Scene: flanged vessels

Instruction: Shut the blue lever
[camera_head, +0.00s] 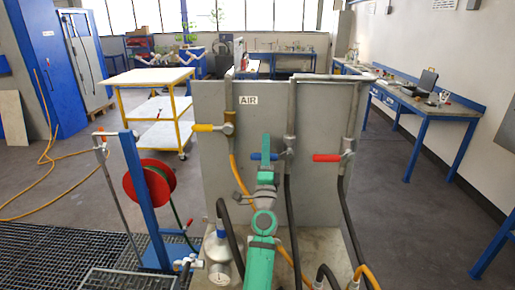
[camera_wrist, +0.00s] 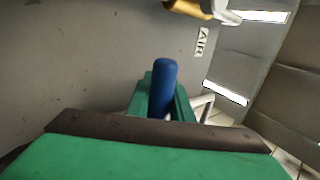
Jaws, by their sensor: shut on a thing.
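The blue lever (camera_head: 259,156) sits on the middle pipe of the grey panel in the head view, between a yellow lever and a red lever. It points left and lies about level, crosswise to its upright pipe. My green gripper (camera_head: 266,152) reaches up to the panel and covers part of the lever. In the wrist view, the blue lever (camera_wrist: 163,88) stands between the green fingers of my gripper (camera_wrist: 160,100), which are shut on it. The lever's joint with its valve is hidden in the wrist view.
The yellow lever (camera_head: 208,127) is to the left under an AIR sign (camera_head: 248,100). The red lever (camera_head: 327,158) is to the right. Black hoses hang below the valves. A red hose reel (camera_head: 150,184) on a blue post stands left of the panel (camera_head: 210,98).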

